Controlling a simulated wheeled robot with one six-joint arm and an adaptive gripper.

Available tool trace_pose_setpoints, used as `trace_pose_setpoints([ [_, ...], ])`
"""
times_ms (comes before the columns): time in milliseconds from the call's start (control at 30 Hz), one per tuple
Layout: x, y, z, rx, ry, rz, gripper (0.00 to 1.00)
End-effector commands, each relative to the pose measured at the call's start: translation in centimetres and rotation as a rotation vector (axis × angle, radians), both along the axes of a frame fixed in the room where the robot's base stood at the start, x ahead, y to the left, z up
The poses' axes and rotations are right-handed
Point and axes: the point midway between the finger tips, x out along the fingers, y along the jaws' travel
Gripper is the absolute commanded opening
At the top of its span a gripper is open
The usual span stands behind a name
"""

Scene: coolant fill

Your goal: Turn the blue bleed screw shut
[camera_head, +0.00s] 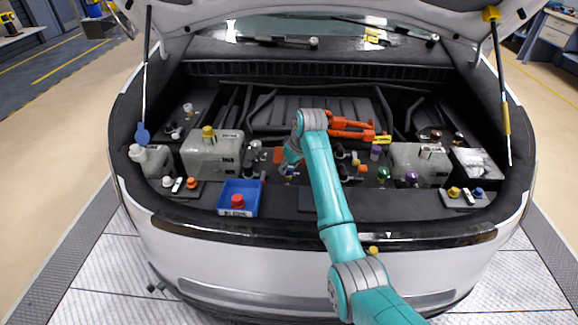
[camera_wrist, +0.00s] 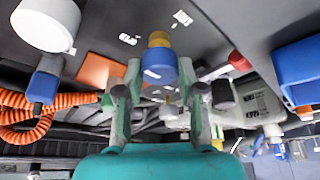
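The blue bleed screw (camera_wrist: 159,66) is a round blue knob with a yellow part against it, in the upper middle of the wrist view. My gripper (camera_wrist: 160,78) has one finger on each side of the blue knob. The fingers look spread, with a thin gap at each side, so contact is not clear. In the head view my gripper (camera_head: 289,170) reaches down at the middle of the engine bay, and a small bit of blue (camera_head: 289,176) shows below it. The arm and fingers hide most of that spot.
A blue tray (camera_head: 251,208) with a red cap (camera_head: 238,201) stands left of my gripper. A white tank with a yellow cap (camera_head: 213,157) is farther left, another white tank (camera_head: 420,165) right. Orange cables (camera_head: 350,128) lie behind. Small coloured caps crowd the right side.

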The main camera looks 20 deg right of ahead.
Motion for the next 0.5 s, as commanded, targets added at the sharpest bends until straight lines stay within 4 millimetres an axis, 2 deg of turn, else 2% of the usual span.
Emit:
trace_pose_setpoints([
  [267, -0.02, 0.04, -0.02, 0.000, 0.000, -0.024, 0.03],
  [500, -0.06, 0.08, -0.04, -0.001, 0.001, -0.139, 0.03],
])
